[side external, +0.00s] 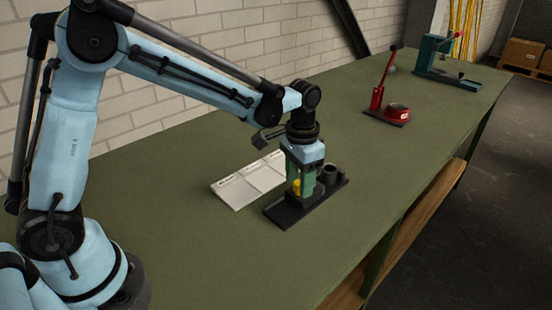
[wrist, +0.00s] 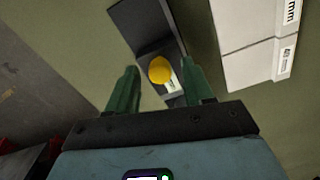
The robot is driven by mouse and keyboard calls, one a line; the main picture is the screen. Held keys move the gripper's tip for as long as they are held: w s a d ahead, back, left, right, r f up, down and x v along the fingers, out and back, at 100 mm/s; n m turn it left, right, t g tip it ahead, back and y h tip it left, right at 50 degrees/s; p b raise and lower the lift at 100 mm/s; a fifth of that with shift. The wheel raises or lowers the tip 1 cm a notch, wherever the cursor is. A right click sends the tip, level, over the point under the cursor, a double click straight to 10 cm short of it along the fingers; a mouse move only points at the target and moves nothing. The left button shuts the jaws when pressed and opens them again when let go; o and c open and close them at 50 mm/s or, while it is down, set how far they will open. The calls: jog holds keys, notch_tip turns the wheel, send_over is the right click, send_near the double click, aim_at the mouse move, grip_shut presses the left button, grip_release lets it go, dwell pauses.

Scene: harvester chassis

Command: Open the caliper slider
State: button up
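A yellow round knob (wrist: 160,69) stands on a black base in the wrist view, with a small pale marked strip (wrist: 173,87) beside it. I take it to be on the caliper slider, but the slider's shape is mostly hidden. The yellow knob (side external: 297,187) also shows in the side external view. My gripper (wrist: 161,76) points down with its green fingers apart, one on each side of the knob, with gaps visible. In the side external view my gripper (side external: 299,184) is low over the black base (side external: 284,215), and its fingers partly hide the knob.
Dark cylinders (side external: 330,173) stand on the base's far right end. A white panelled board (side external: 237,190) with printed labels lies left of the base and shows in the wrist view (wrist: 245,45). A red press (side external: 386,108) and a green device (side external: 445,70) stand farther off. The front green tabletop is clear.

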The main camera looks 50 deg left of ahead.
notch_tip(320, 180, up, 12)
dwell(0.8)
jog(key=s+a+f+n+t, duration=0.1)
jog(key=s+a+f+t, duration=0.1)
jog(key=s, duration=0.4)
jog(key=s+a+f+n+t, duration=0.1)
jog(key=s+a+n+t, duration=0.1)
jog(key=s+a+t, duration=0.2)
jog(key=s+t, duration=0.1)
jog(key=s, duration=0.2)
jog(key=shift+s+a+f, duration=0.25)
jog(key=shift+f, duration=0.1)
